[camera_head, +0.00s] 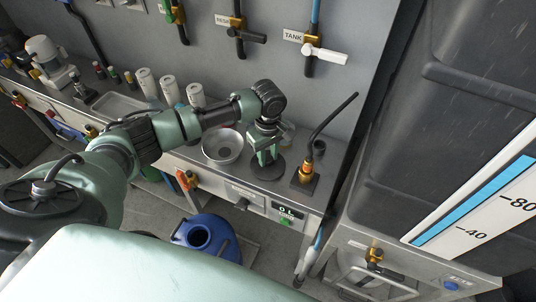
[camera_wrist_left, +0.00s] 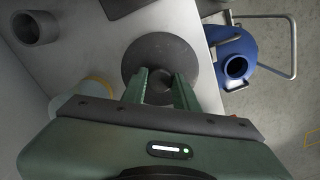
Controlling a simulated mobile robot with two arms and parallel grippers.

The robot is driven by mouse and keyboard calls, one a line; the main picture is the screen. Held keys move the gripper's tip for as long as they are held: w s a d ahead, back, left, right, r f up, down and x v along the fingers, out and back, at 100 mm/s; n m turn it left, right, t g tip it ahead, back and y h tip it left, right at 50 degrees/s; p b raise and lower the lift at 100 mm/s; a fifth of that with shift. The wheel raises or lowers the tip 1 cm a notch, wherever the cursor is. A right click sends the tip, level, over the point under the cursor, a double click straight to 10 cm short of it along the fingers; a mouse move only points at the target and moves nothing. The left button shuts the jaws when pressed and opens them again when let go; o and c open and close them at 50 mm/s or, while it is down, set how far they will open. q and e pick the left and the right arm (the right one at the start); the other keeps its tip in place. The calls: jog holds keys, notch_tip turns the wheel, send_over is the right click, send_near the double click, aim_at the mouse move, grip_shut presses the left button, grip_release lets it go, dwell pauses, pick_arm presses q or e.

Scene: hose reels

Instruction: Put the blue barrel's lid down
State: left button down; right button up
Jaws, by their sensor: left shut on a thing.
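The blue barrel (camera_head: 206,238) stands on the floor in front of the bench, with its round top opening uncovered. It also shows at the upper right of the left wrist view (camera_wrist_left: 235,62). The lid is a dark grey disc (camera_head: 268,172) at the bench's front part, right of the metal bowl. My left gripper (camera_head: 264,157) points down and is shut on the lid's middle grip. In the left wrist view the fingers (camera_wrist_left: 160,92) close on the centre of the lid (camera_wrist_left: 143,52). I cannot tell whether the lid touches the worktop. My right gripper is out of view.
The metal bowl (camera_head: 223,148) stands close left of the lid. A brass fitting with a black bent pipe (camera_head: 306,172) rises to the right. Several white canisters (camera_head: 170,88) stand along the back. A display panel (camera_head: 285,211) is on the bench front.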

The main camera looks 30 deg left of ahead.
aim_at(268, 158)
pick_arm(q)
jog(key=c, duration=1.1)
grip_release()
notch_tip(268, 158, up, 12)
jog(key=shift+r+b, duration=0.1)
jog(key=shift+b, duration=0.25)
